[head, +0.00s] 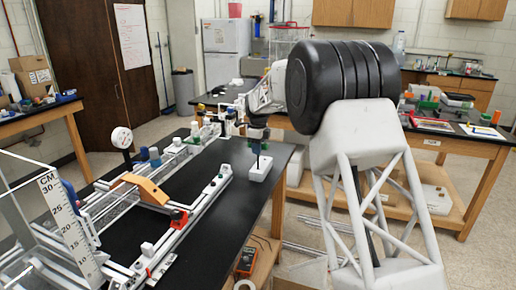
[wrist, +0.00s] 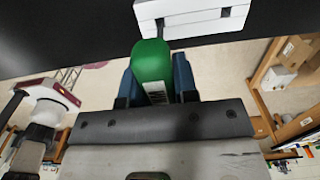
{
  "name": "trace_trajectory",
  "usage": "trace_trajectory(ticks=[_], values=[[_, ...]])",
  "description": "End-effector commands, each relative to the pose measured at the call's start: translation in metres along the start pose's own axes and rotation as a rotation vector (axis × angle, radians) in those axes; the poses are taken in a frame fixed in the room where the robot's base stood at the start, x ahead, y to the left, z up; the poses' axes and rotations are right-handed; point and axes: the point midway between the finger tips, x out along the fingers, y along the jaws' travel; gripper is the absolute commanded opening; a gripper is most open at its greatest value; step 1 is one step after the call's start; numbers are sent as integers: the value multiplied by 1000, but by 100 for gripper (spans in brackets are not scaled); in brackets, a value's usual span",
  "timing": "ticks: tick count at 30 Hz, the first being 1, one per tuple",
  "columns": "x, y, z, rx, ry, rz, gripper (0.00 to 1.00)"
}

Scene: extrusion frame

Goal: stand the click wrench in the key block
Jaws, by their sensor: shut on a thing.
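The click wrench has a green handle, seen in the wrist view (wrist: 152,62) between the two blue fingers of my gripper (wrist: 155,88). My gripper is shut on this handle. In the head view my gripper (head: 257,132) is above the white key block (head: 261,170), near the right edge of the black table. A thin dark shaft runs down from it toward the block's top. In the wrist view the key block (wrist: 195,20) lies just beyond the handle, with dark openings in it. I cannot tell whether the wrench tip is in a hole or just above it.
An extrusion frame (head: 215,190) with an orange bracket (head: 147,188) and a red part (head: 178,219) fills the left and middle of the table. A round dial (head: 122,138) stands behind it. Bare black tabletop (head: 225,225) lies right of the frame.

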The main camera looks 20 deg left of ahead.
Motion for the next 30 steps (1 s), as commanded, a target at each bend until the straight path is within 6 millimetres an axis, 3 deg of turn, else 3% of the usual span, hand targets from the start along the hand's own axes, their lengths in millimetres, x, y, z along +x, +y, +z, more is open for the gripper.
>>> trace_trajectory(ticks=[30], values=[[21, 0, 0, 0, 0, 0, 0]])
